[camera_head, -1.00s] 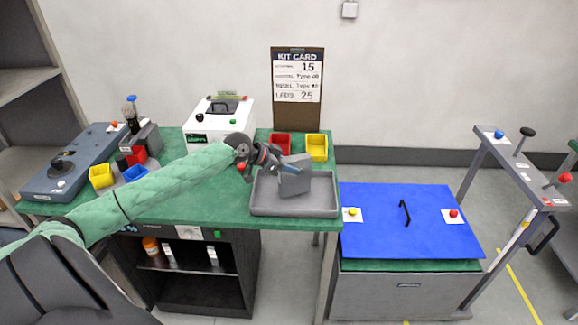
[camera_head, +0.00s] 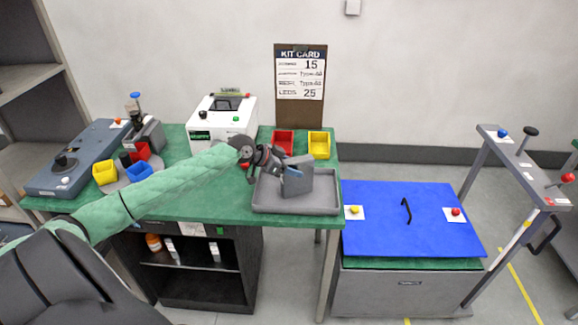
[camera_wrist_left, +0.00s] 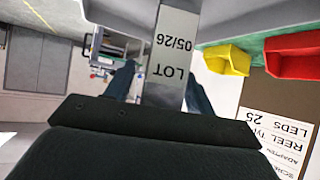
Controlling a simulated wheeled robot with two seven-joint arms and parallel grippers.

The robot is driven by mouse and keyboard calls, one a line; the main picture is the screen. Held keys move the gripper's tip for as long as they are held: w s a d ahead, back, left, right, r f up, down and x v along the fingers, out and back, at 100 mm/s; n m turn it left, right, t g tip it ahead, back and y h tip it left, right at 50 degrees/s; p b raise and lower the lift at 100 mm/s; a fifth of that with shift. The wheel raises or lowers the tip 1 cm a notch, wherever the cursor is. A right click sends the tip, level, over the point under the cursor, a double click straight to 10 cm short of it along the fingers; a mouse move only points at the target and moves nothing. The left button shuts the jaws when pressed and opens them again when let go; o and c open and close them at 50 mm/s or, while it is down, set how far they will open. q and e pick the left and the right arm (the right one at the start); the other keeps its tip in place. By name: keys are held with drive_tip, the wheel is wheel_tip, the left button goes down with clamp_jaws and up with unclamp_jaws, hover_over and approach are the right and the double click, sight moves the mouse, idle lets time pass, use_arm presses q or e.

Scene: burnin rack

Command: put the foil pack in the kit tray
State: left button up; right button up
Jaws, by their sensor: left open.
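The kit tray (camera_head: 262,204) is a grey shallow tray at the front right of the green bench. A grey block-like piece, which looks like the foil pack (camera_head: 302,181), stands on edge in it. My left gripper (camera_head: 291,174) is open over the tray, its fingertips at the left side of that piece. In the left wrist view a silver pack face with the print "LOT 05/26" (camera_wrist_left: 172,62) lies between my open fingers (camera_wrist_left: 160,88). Whether the fingers touch it cannot be told. My right gripper is not in view.
A red bin (camera_head: 283,141) and a yellow bin (camera_head: 319,146) stand behind the tray. A white machine (camera_head: 222,120) is at the back, with a kit card (camera_head: 300,75) on a board. A blue-topped cart (camera_head: 400,220) stands to the right.

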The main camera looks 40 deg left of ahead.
use_arm(q)
drive_tip(key=shift+r, duration=0.15)
drive_tip(key=shift+s+a, duration=0.2)
drive_tip(key=b+v, duration=0.3)
drive_tip(key=v, duration=0.8)
drive_tip(key=shift+r+b, duration=0.25)
drive_tip(key=shift+b, duration=0.05)
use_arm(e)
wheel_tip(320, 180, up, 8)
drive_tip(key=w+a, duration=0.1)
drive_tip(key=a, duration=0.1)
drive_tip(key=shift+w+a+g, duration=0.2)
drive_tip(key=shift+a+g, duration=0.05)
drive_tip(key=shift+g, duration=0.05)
use_arm(q)
drive_tip(key=shift+s, duration=0.15)
